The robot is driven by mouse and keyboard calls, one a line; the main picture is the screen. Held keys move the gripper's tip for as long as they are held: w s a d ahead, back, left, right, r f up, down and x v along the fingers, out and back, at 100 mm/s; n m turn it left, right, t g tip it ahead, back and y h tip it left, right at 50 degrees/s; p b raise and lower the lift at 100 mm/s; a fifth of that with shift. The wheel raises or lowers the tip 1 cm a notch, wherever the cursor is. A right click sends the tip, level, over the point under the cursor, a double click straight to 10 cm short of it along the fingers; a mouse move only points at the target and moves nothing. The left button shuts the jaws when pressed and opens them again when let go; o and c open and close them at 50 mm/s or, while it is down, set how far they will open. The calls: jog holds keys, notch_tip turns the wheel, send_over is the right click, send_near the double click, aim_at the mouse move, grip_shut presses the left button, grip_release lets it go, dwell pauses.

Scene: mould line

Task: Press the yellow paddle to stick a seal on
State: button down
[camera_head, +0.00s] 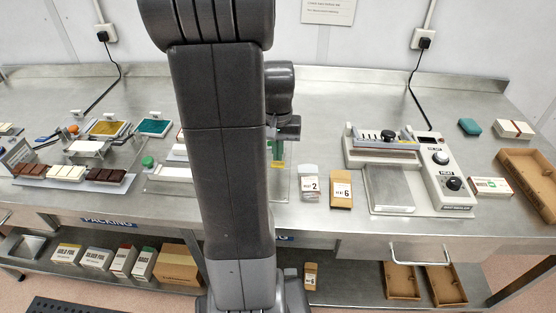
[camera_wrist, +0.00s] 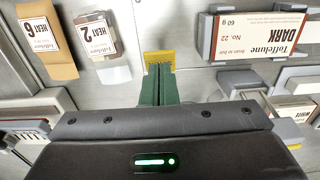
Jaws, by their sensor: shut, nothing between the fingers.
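The yellow paddle (camera_wrist: 160,57) shows in the wrist view just beyond my green fingertips, which cover part of it. A small part of the yellow paddle (camera_head: 277,164) also shows in the head view, beside my arm. My gripper (camera_wrist: 158,70) has its two green fingers together with nothing between them, over the near part of the paddle. I cannot tell whether the tips touch it. In the head view my gripper (camera_head: 277,149) is mostly hidden by my arm. A "Toffelune DARK No. 22" box (camera_wrist: 260,36) lies in a grey holder (camera_wrist: 207,38) to the right in the wrist view.
Two packets, HEAT 2 (camera_head: 309,184) and HEAT 6 (camera_head: 341,189), stand right of the paddle. Further right is a heat sealer (camera_head: 450,180) and a brown tray (camera_head: 528,185). Chocolate bars (camera_head: 66,172) and colored pads (camera_head: 107,128) are at left. My arm blocks the middle of the bench.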

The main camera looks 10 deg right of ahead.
aim_at(278, 163)
jog(key=shift+f+b, duration=2.25)
jog(key=shift+f, duration=0.8)
jog(key=shift+r+p, duration=4.2)
jog(key=shift+r, duration=0.95)
